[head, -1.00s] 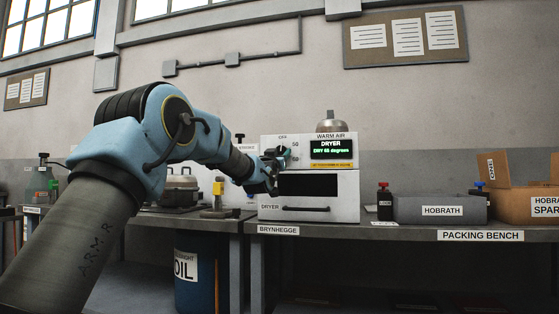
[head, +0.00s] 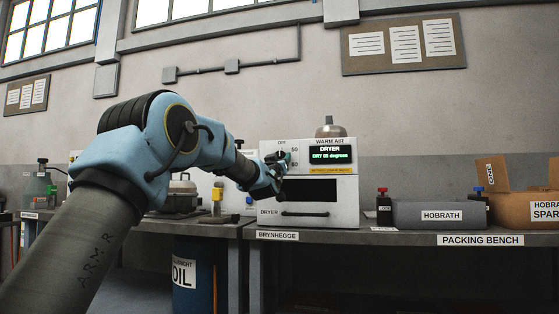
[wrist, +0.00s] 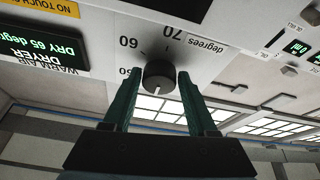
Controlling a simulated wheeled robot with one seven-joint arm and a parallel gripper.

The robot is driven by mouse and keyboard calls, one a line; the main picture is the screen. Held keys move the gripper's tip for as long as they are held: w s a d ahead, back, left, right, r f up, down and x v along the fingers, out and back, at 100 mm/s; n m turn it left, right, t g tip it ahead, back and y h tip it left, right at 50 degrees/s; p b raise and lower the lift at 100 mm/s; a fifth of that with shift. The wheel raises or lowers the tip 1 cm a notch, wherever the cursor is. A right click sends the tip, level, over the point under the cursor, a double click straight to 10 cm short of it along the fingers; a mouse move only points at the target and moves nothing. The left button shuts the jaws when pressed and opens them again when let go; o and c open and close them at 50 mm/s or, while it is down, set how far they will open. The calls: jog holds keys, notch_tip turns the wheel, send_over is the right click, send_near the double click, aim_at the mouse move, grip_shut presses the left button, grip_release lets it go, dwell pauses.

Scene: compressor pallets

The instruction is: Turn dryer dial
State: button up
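The dryer (head: 344,212) is a white box on the bench, with a lit display (head: 331,154) reading "DRY 65 degrees". Its round dark dial (wrist: 159,76) sits in the middle of the wrist view, with 50, 60 and 70 marks around it, seen upside down. My gripper (wrist: 158,80) has its two green fingers spread, one on each side of the dial, with a visible gap to it on both sides. In the head view my gripper (head: 280,165) is at the upper left of the dryer's front and partly covers the dial.
A yellow label (head: 331,170) is below the display. Right of the dryer stand a dark red-capped bottle (head: 384,208), a grey bin (head: 438,213) and a cardboard box (head: 512,211). A yellow-topped tool (head: 217,205) stands left of the dryer.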

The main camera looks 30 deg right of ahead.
jog(key=o, duration=0.3)
jog(key=b+v, duration=0.1)
jog(key=v, duration=0.9)
jog(key=shift+s+a, duration=0.25)
jog(key=shift+a, duration=0.1)
jog(key=shift+f, duration=0.15)
